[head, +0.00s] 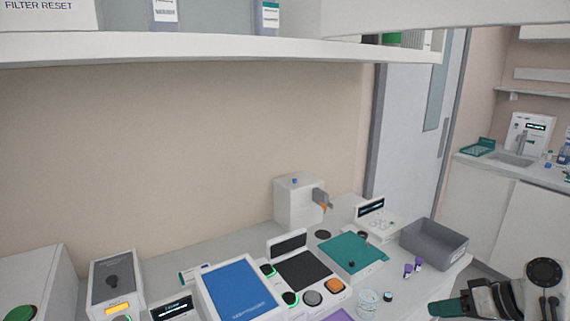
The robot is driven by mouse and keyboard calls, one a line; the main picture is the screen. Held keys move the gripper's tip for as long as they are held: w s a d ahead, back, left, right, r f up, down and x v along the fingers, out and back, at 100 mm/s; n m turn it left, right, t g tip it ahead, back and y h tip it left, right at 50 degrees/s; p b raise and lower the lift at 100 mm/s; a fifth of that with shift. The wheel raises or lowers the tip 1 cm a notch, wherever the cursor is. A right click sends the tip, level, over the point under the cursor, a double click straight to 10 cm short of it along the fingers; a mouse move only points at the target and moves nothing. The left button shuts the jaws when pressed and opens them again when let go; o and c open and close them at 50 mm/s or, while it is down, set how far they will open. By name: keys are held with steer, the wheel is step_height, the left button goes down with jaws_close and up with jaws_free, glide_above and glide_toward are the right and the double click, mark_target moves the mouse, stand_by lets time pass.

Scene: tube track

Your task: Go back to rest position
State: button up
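My gripper (436,309) is at the bottom right of the head view, at the end of my grey and black arm. Its dark green finger points left, past the front right edge of the bench. I see it from the side, so the gap between the fingers does not show. I see nothing clearly held in it. Part of my arm is cut off by the frame's right and lower edges.
The bench carries a blue-topped device (238,290), a black-topped device (303,270), a teal mat (346,252), a grey bin (434,246), purple-capped tubes (413,267) and a clear beaker (367,301). A shelf (200,46) hangs above. A door (408,130) stands behind.

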steer(key=s+a+f+g+h, duration=0.1)
steer(key=s+a+f, duration=0.2)
steer(key=s+f, duration=0.25)
steer(key=s+a+f+m+g+h, duration=0.1)
steer(key=s+a+f, duration=0.1)
steer(key=s+f, duration=0.35)
steer(key=s+a+f+g+h, duration=0.1)
steer(key=s+a+f+h, duration=0.15)
steer(key=s+f, duration=0.3)
steer(key=s+a+f+g+h+b, duration=0.1)
steer(key=s+f, duration=0.1)
steer(key=s, duration=0.7)
steer(key=s+a+f+g+h, duration=0.1)
steer(key=s+h, duration=0.1)
steer(key=s, duration=0.7)
steer(key=shift+s+a+f+g+b, duration=0.2)
steer(key=shift+s+f+g+b, duration=0.1)
steer(key=shift+f+b, duration=0.05)
